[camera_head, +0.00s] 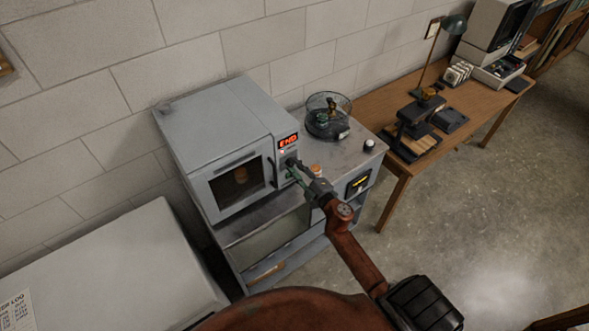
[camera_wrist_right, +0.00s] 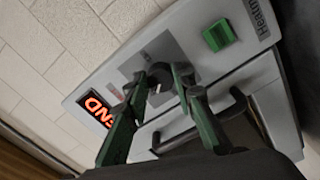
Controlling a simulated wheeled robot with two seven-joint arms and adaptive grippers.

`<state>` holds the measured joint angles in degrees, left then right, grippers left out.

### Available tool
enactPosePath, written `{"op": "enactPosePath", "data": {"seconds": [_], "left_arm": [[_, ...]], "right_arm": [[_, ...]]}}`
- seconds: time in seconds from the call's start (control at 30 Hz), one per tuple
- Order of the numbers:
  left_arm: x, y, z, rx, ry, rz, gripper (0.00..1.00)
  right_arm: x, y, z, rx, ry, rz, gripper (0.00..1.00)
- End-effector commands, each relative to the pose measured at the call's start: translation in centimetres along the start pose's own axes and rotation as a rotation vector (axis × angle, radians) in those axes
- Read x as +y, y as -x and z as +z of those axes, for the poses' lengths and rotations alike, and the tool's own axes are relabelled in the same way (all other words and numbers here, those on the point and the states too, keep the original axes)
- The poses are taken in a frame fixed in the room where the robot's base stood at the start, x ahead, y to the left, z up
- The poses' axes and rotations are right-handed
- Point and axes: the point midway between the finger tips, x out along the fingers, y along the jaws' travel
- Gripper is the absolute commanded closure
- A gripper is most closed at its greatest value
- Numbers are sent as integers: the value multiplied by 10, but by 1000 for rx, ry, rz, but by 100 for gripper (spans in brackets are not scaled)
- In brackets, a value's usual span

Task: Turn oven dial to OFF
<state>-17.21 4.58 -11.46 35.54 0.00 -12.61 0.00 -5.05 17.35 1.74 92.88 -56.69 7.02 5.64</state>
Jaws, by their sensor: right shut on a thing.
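The grey oven (camera_head: 212,115) stands on a metal bench against the wall, its dark door window facing forward. Its red display (camera_head: 288,141) reads END, and the display also shows in the right wrist view (camera_wrist_right: 97,109). The black dial (camera_wrist_right: 160,72) is on the control panel beside the display. My right gripper (camera_head: 292,165) reaches the panel, and in the wrist view its green fingers (camera_wrist_right: 160,79) are shut on the dial, one on each side. The fingers partly hide the dial, and I cannot read its setting. My left gripper is not in view.
A green square button (camera_wrist_right: 219,35) and the door handle (camera_wrist_right: 207,122) are near the fingers. A wooden table (camera_head: 385,95) with instruments is further right. Open floor (camera_head: 480,210) lies at right.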

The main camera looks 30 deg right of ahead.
Motion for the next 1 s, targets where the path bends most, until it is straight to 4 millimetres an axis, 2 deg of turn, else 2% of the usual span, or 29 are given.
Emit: {"op": "enactPosePath", "data": {"seconds": [0.6, 1.0], "left_arm": [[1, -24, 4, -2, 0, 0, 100], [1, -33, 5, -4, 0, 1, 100]], "right_arm": [[-1, 0, 0, 2, 580, 0, 100], [0, 0, -1, 2, 837, -1, 100]]}}
